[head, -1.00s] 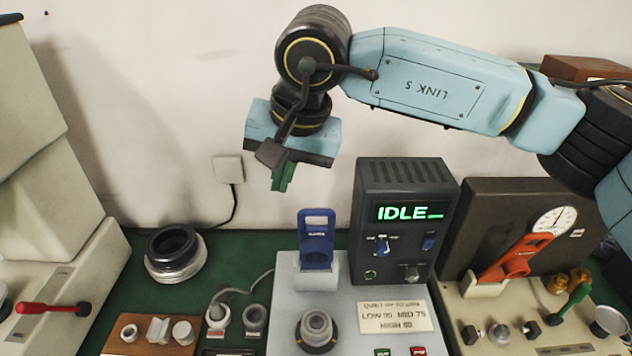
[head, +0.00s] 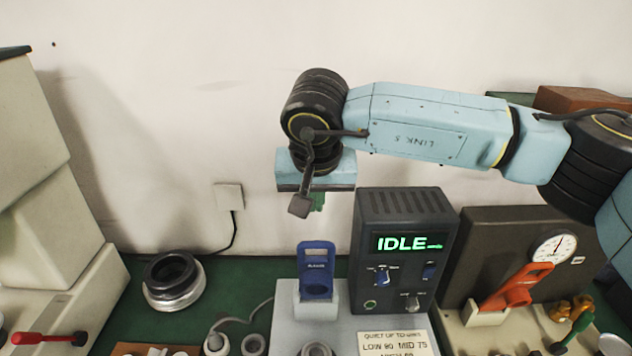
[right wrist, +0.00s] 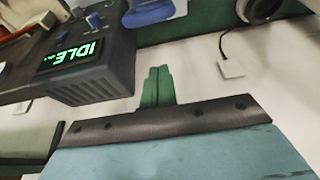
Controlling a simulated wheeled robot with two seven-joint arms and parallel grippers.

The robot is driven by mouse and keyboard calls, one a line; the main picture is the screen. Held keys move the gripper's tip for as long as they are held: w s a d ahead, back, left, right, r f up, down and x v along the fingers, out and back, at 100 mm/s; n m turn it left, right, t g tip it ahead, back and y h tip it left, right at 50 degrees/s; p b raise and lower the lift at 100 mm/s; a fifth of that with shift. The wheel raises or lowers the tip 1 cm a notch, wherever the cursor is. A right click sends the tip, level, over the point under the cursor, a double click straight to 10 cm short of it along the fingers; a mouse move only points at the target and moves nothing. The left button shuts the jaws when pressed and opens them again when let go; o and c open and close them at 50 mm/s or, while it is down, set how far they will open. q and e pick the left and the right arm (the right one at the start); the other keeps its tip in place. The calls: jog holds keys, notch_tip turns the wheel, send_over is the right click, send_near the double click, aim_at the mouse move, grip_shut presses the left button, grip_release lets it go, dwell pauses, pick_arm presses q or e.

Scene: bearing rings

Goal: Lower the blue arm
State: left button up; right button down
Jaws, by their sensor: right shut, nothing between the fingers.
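The blue arm (head: 316,272) is a blue frame-like lever with an oval opening near its top. It stands upright in a light grey bracket (head: 318,303) at the back of a grey machine, left of the dark display box. My right gripper (head: 318,202) has green fingers pointing down, shut and empty, above the blue arm and apart from it. In the right wrist view, the shut fingers (right wrist: 156,88) point toward part of the blue arm (right wrist: 150,10) at the top edge. My left gripper is not in view.
The display box (head: 401,255) reads IDLE and stands close right of the blue arm. An orange lever (head: 517,290) stands beside a round gauge (head: 555,247) farther right. A ringed bearing part (head: 174,282) lies on the green bench to the left. A wall socket (head: 229,196) is behind.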

aim_at(316, 258)
jog(key=f, duration=0.1)
jog(key=s+f+p, duration=0.1)
jog(key=f+p, duration=0.1)
jog(key=shift+s+f, duration=0.25)
jog(key=shift+f, duration=0.1)
jog(key=shift+s+f, duration=0.1)
jog(key=shift+s, duration=0.4)
